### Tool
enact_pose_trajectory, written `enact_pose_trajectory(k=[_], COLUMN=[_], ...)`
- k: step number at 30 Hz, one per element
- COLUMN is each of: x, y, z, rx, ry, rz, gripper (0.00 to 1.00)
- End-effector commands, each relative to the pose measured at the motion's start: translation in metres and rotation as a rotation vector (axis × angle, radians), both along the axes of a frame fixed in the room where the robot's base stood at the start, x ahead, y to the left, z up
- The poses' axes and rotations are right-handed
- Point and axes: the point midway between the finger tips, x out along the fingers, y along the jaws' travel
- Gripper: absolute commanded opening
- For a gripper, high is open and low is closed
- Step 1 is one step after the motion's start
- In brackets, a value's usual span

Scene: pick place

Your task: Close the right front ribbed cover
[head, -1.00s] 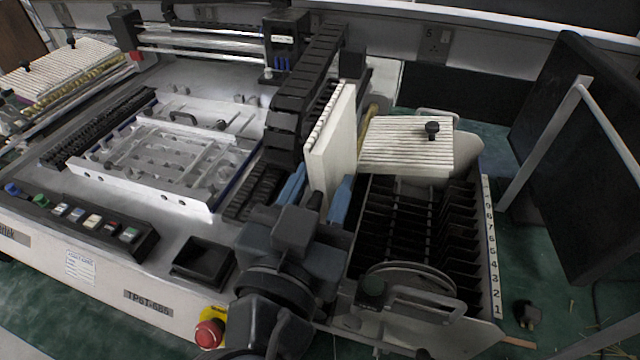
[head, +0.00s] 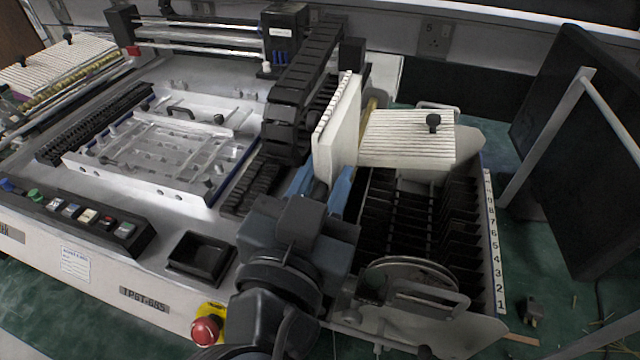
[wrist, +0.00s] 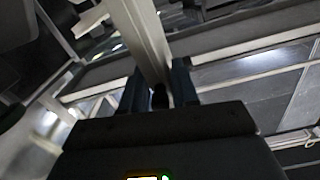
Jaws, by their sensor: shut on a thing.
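The right front ribbed cover (head: 337,135) is a pale slatted panel standing almost upright, hinged open at the left side of the right-hand bin (head: 473,325). My gripper (head: 321,184) is at the cover's lower front, with its blue fingers on either side. In the wrist view the fingers (wrist: 158,88) are shut around a dark knob (wrist: 160,96) on the pale panel (wrist: 146,35). The rear ribbed cover (head: 405,140) lies flat over the back of the bin, with a black knob (head: 433,122) on top. The bin's front part is uncovered, showing dark dividers.
A black cable chain (head: 297,90) runs close to the left of the upright cover. A round metal reel and handle (head: 436,292) stand at the bin's front. A red emergency button (head: 206,331) and black tray (head: 200,257) are at left. A dark monitor (head: 585,140) stands at right.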

Motion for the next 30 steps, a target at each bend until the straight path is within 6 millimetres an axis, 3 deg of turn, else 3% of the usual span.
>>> enact_pose_trajectory(k=[12, 25, 26, 30], x=[-0.006, -0.007, -0.007, -0.007], y=[-0.015, -0.017, -0.017, -0.017], z=[-0.003, 0.001, 0.001, 0.0], rx=[0.19, 0.211, 0.211, 0.209], ry=[-0.074, -0.081, -0.081, -0.08], rz=[0.006, 0.009, 0.009, 0.006], gripper=[0.0, 0.0, 0.31, 0.42])
